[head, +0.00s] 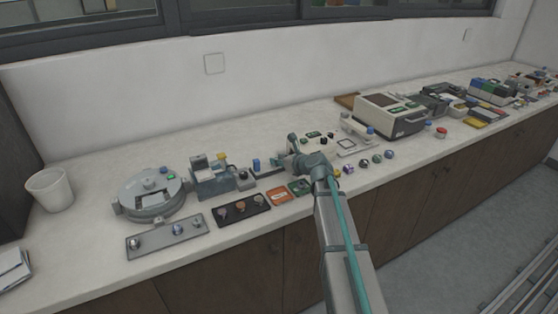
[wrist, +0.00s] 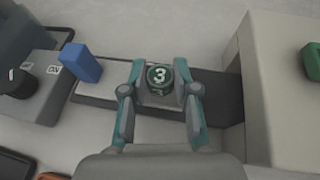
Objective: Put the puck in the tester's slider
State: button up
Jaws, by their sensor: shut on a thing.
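The puck (wrist: 159,77) has a dark green top with a white 3 and shows upright between my fingertips in the wrist view. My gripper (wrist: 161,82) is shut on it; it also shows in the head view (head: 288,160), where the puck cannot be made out. The tester (wrist: 275,95) is a pale box on the right of the wrist view. Its slider (wrist: 108,92) is a grey strip with a darker track on the left side of the box. The puck is over the slider; whether it touches is unclear. The fingers hide part of the strip.
A blue block (wrist: 81,62) stands at the slider's left end. A grey machine with a dark knob (wrist: 18,83) is farther left. In the head view, an orange card (head: 278,196) and a dark tray of pucks (head: 241,209) lie toward the front edge.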

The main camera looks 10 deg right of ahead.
jog(key=shift+f, duration=0.25)
